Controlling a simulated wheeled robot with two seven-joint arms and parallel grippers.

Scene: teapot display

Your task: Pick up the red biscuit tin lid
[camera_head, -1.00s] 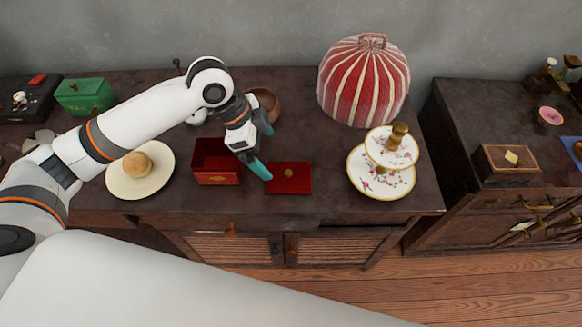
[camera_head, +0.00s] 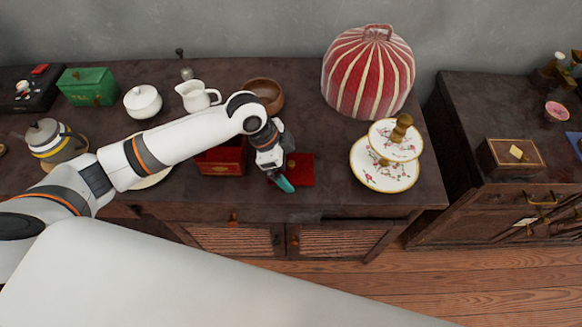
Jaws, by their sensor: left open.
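The red biscuit tin lid (camera_head: 303,169) lies flat on the dark wooden sideboard, right of the open red biscuit tin (camera_head: 222,161). My left gripper (camera_head: 285,181) is open over the lid's left side, pointing down and covering that part and the knob. One teal fingertip shows near the lid's front left corner; the other is hidden behind the wrist. I cannot tell whether the fingers touch the lid. My left forearm hides part of the tin. My right gripper is not in view.
A wooden bowl (camera_head: 265,93) and a white jug (camera_head: 196,96) stand behind my arm. A two-tier floral cake stand (camera_head: 385,178) stands right of the lid, with a red striped tea cosy (camera_head: 367,75) behind it. The sideboard (camera_head: 335,160) is bare between lid and stand.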

